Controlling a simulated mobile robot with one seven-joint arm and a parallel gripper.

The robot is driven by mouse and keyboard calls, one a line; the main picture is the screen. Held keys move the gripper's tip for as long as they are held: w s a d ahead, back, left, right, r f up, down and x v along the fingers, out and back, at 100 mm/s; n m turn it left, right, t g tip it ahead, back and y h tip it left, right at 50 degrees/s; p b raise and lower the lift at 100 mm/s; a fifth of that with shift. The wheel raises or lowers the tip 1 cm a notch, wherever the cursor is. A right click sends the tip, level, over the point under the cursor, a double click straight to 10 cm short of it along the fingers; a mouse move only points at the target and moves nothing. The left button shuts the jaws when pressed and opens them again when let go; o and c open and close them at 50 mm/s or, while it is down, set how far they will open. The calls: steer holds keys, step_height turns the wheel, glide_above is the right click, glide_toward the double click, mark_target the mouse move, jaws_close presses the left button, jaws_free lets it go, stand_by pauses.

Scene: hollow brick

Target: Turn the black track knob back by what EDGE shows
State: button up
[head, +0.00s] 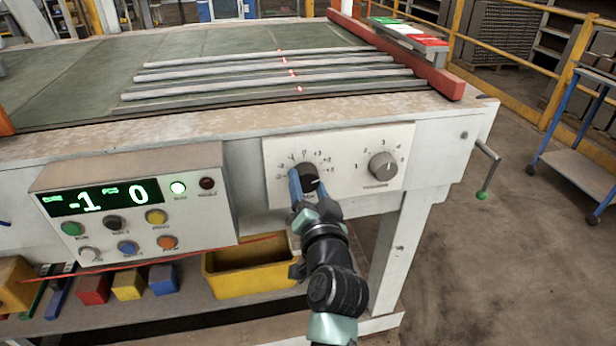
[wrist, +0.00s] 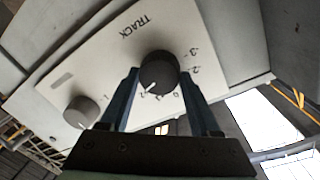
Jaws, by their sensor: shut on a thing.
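The black track knob (head: 309,172) sits on a pale dial plate (head: 345,150) on the machine's front. In the wrist view the black knob (wrist: 159,70) is below the word TRACK, with its white pointer line toward the lower left, near a small numeral I cannot read surely. My gripper (head: 307,185) has its blue fingers on either side of the knob and is shut on it; it also shows in the wrist view (wrist: 161,84). The green display (head: 100,198) reads -1 at left and 0 at right; its small labels are too blurred to read.
A grey knob (head: 382,166) is right of the black one on the same plate. A crank handle (head: 487,165) juts out at right. A yellow bin (head: 250,280) stands below.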

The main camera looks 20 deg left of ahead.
steer(key=shift+m+p, duration=0.75)
steer(key=shift+m, duration=0.65)
steer(key=o, duration=1.4)
steer(key=shift+c, duration=0.2)
steer(key=shift+s+d, duration=0.1)
steer(key=shift+d, duration=0.05)
steer(key=v, duration=1.2)
steer(key=shift+s+d+r, duration=0.2)
steer(key=shift+s+d, duration=0.05)
